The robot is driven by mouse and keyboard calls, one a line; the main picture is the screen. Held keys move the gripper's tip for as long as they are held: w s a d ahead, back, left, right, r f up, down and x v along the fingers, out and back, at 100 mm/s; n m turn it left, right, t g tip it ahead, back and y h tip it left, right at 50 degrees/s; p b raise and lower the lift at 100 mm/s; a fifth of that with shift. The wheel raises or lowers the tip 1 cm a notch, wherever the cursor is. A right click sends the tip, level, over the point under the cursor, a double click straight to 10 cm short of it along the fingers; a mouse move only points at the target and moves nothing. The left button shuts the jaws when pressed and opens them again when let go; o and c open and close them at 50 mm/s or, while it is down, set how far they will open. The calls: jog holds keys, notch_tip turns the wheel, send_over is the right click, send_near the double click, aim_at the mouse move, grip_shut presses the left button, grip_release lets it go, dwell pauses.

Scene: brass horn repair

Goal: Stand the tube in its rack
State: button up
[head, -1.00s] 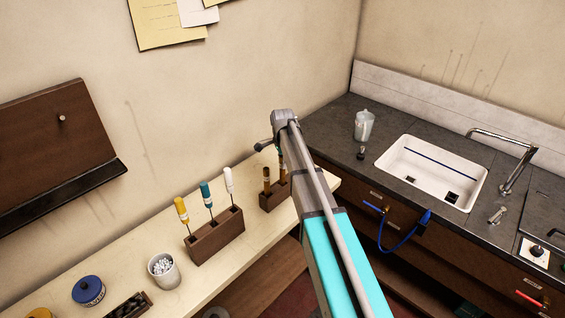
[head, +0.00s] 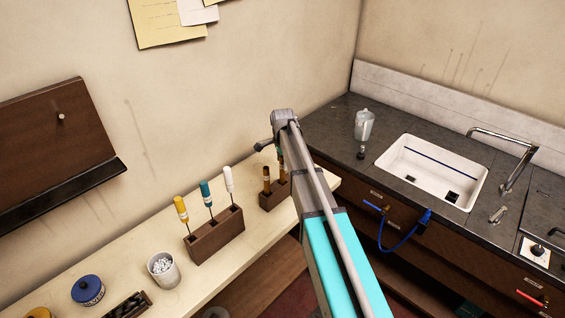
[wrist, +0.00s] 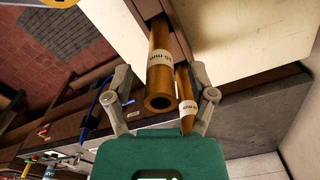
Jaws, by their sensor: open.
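Two brown tubes with pale labels stand in a dark wooden rack. The thicker, hollow tube (wrist: 160,75) points its open end at the wrist camera. The thinner tube (wrist: 186,95) is beside it, close to the right finger. The rack (wrist: 178,35) shows at the top of the wrist view. My gripper (wrist: 165,88) is open, with its fingers on either side of both tubes; I cannot tell whether the right finger touches the thinner one. In the head view, one tube (head: 267,180) and the rack (head: 271,198) show, partly hidden by my arm, which also mostly hides the gripper.
On the cream bench, a wooden block (head: 217,238) holds three handled tools, left of the rack. A white cup (head: 164,272) and a blue pot (head: 88,291) stand further left. The grey counter with a white sink (head: 432,172) and a metal jug (head: 364,125) lies right.

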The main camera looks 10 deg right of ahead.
jog(key=shift+r, duration=0.15)
notch_tip(320, 180, up, 15)
jog(key=p, duration=1.5)
dwell(1.0)
jog(key=s+f+n+b, duration=0.5)
jog(key=s, duration=0.4)
jog(key=s+f+n+b, duration=0.5)
jog(key=s, duration=0.5)
jog(key=s+f+n+b, duration=0.5)
jog(key=s+f+b, duration=0.1)
jog(key=s, duration=0.4)
jog(key=shift+n, duration=0.3)
jog(key=shift+a+f, duration=0.1)
